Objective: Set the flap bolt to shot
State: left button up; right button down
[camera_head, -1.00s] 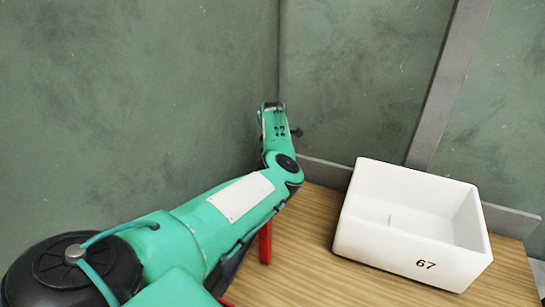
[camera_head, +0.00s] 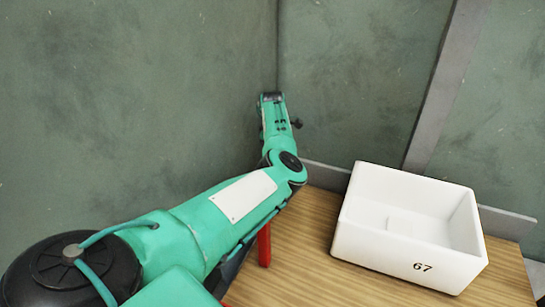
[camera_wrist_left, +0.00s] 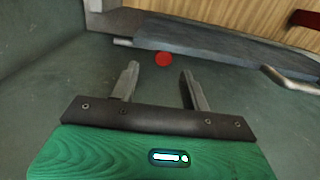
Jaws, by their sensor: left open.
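My left gripper (camera_wrist_left: 160,70) is open and empty in the left wrist view, its two fingers apart. A round red spot (camera_wrist_left: 163,59) shows just beyond the gap between the fingertips. Past it runs a long dark grey bar or plate (camera_wrist_left: 205,45), with a short light rod end (camera_wrist_left: 123,42) at its left. A bent metal handle (camera_wrist_left: 290,75) shows at the right. I cannot tell for sure which part is the flap bolt, or its setting. In the head view my left arm reaches into the wall corner; its fingertips are hidden.
A white bin marked 67 (camera_head: 372,243) stands on the wooden table (camera_head: 310,265). A red post (camera_head: 264,245) stands beside my left arm. Green walls close in the left and back, with a grey upright strip (camera_head: 437,95) behind the bin.

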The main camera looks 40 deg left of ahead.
pick_arm(q)
notch_tip(320, 180, up, 9)
jog(key=p, duration=0.2)
jog(key=shift+f, duration=0.15)
dwell(0.4)
